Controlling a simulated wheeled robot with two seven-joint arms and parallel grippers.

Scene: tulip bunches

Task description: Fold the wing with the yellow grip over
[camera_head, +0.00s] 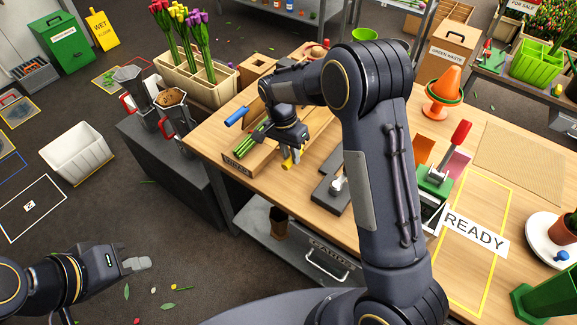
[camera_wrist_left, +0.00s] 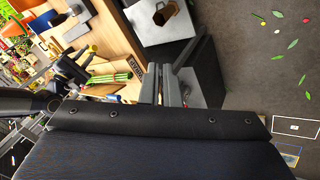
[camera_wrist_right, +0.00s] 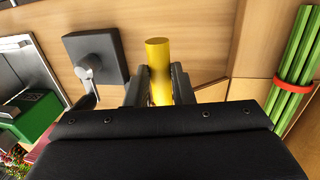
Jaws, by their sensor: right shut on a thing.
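The yellow grip (camera_wrist_right: 157,52) is an upright-looking yellow cylinder between the fingers of my right gripper (camera_wrist_right: 158,88), which is shut on it. In the head view the yellow grip (camera_head: 289,161) shows just below my right gripper (camera_head: 290,150), at the near side of a wooden wrapping frame (camera_head: 237,164). Green stems with a red band (camera_wrist_right: 291,85) lie beside it on the wood. A blue grip (camera_head: 237,116) is at the frame's left side. My arm hides much of the frame and the wing. My left gripper (camera_head: 137,264) is shut and empty over the floor, away from the table.
A dark plate with a metal lever (camera_head: 335,184) lies right of the frame. A green device with a red handle (camera_head: 440,172) and an orange cone (camera_head: 445,85) stand further right. A wooden planter of tulips (camera_head: 205,88) is behind.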

